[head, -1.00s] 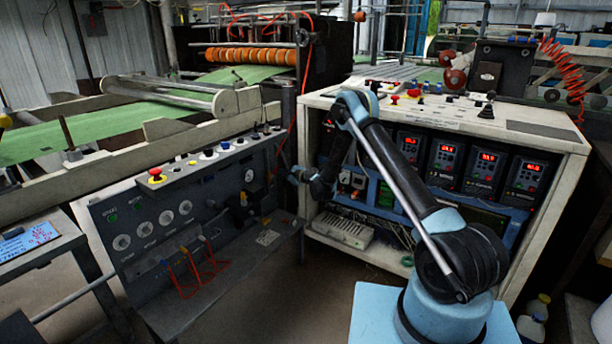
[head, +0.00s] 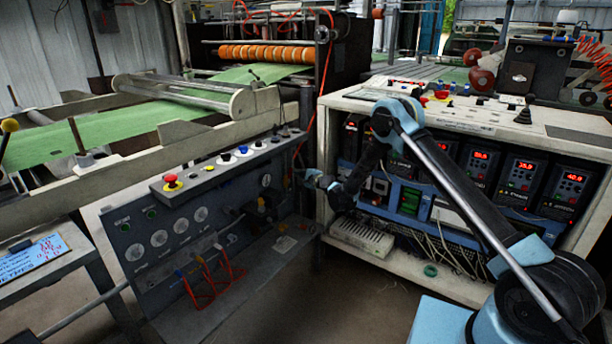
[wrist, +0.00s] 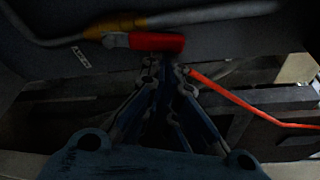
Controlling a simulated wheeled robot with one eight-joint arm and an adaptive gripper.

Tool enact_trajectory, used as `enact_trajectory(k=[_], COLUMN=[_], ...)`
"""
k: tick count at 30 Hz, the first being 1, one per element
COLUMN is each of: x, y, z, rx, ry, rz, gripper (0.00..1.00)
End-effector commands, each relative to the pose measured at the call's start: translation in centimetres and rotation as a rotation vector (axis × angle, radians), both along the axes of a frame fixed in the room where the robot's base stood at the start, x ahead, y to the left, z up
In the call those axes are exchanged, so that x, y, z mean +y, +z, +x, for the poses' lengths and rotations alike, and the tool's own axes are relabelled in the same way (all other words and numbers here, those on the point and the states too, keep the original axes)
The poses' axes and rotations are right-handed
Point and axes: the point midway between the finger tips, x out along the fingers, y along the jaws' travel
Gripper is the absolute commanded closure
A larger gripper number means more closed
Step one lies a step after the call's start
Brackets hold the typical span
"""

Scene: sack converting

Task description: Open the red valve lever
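In the wrist view a red lever (wrist: 157,42) lies sideways just beyond my fingertips, beside a yellow fitting (wrist: 122,24) on a grey pipe. My gripper (wrist: 167,68) points towards it, with a dark gap between the lever and the fingers. The fingers converge towards their tips; the dim picture does not show whether they meet. In the head view my gripper (head: 312,180) is small, between the grey control panel and the white cabinet. I cannot pick out the same lever there for certain.
The grey panel (head: 135,275) has gauges, a red button (head: 172,182) and red-handled parts (head: 205,285) low down. The white cabinet (head: 455,112) with lit displays stands right. An orange-red hose (wrist: 245,103) runs right of my fingers. Dark floor lies between panel and cabinet.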

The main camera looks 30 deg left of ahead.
Motion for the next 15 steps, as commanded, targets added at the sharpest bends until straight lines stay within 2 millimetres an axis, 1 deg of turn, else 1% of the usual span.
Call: enact_trajectory(k=[3, 15], x=[0.19, 0.40], y=[0.24, 0.53], z=[-0.45, -1.03], rx=[0.001, 0.001], ry=[0.002, 0.004], rz=[0.000, 0.000], gripper=[1.00, 1.00])
